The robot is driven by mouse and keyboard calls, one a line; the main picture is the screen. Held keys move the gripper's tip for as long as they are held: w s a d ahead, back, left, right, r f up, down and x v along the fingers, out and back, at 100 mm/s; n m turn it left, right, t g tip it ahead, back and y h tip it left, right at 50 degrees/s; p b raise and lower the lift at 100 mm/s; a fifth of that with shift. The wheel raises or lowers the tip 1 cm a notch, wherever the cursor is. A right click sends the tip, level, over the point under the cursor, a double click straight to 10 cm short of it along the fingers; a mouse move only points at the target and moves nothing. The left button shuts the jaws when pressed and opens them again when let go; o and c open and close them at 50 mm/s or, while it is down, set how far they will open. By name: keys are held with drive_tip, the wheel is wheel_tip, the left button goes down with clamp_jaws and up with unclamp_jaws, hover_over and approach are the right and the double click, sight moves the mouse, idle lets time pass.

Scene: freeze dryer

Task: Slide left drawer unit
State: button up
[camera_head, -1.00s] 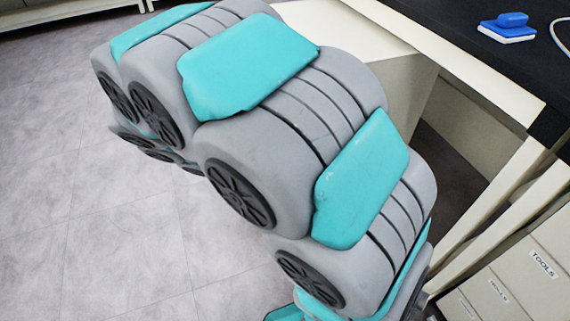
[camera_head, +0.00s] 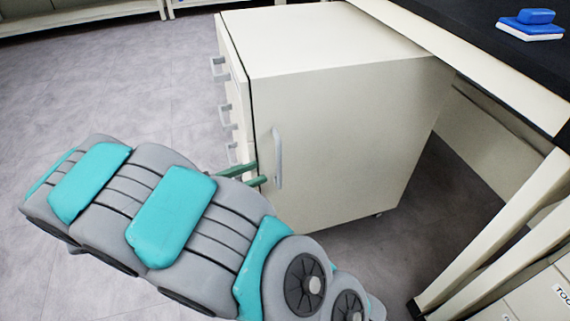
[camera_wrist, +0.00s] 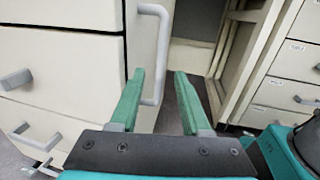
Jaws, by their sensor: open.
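The drawer unit (camera_head: 340,130) is a cream cabinet with grey handles on its drawer fronts, standing partly out from under the bench in the head view. A vertical grey handle (camera_head: 278,158) is fixed on its side panel. In the wrist view this side handle (camera_wrist: 160,50) runs down between the two green fingers of my gripper (camera_wrist: 160,90). My gripper is open, and its left finger is nearer the handle than its right. The green fingers (camera_head: 243,174) also show beside the handle in the head view. I cannot tell whether they touch it.
A bench with a black top (camera_head: 455,25) stands at the right, carrying a blue and white item (camera_head: 530,26). Another labelled drawer unit (camera_wrist: 280,75) stands at the right, beyond cream bench legs (camera_head: 500,225). Grey floor (camera_head: 110,90) is clear at the left.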

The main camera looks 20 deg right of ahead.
drive_tip(key=d, duration=0.3)
drive_tip(key=w+d+b, duration=0.1)
drive_tip(key=d, duration=0.3)
drive_tip(key=shift+w, duration=0.2)
clamp_jaws()
idle(1.2)
